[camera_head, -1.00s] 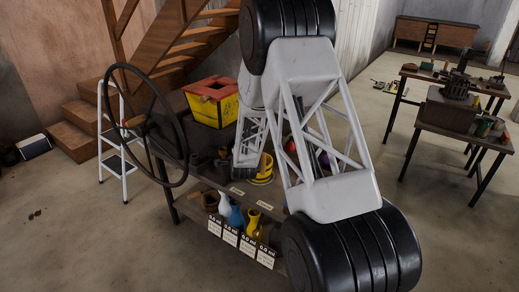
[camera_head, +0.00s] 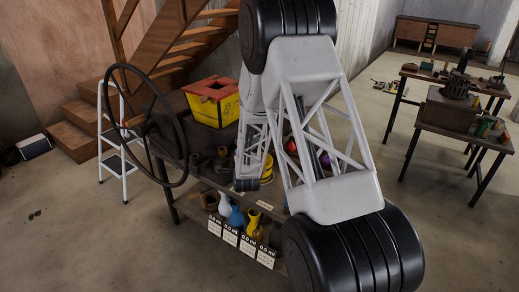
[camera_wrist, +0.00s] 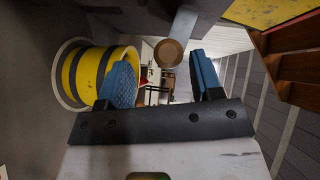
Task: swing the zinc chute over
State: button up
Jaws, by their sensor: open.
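My gripper (camera_wrist: 163,72) is open in the wrist view, with two blue pads set wide apart and nothing held. A grey metal strip (camera_wrist: 183,24) with a round brown knob (camera_wrist: 170,53) at its end shows ahead, between the fingers in the picture. I cannot tell whether this strip is the zinc chute or how far off it is. A yellow and black striped cylinder with a pale rim (camera_wrist: 72,78) stands beside the left finger. In the head view, my arm hides much of the bench middle, and the gripper's fingers cannot be made out.
A dark bench carries a yellow bin with a red top (camera_head: 213,100) and a large black wheel (camera_head: 146,125) at its left. Colored vases (camera_head: 236,217) stand on the lower shelf behind number cards (camera_head: 239,242). Other tables (camera_head: 463,110) stand at the right. Open floor lies between.

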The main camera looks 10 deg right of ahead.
jog(key=s+d+r+n+g, duration=0.2)
jog(key=s+r+n+g, duration=0.1)
jog(key=s+r, duration=0.6)
jog(key=s+d+r+n+g, duration=0.2)
jog(key=s+r+n, duration=0.2)
jog(key=s+r, duration=0.5)
jog(key=shift+s+r+g+y, duration=0.35)
jog(key=shift+s+g+y, duration=0.05)
jog(key=shift+s, duration=1.3)
jog(key=shift+w, duration=0.1)
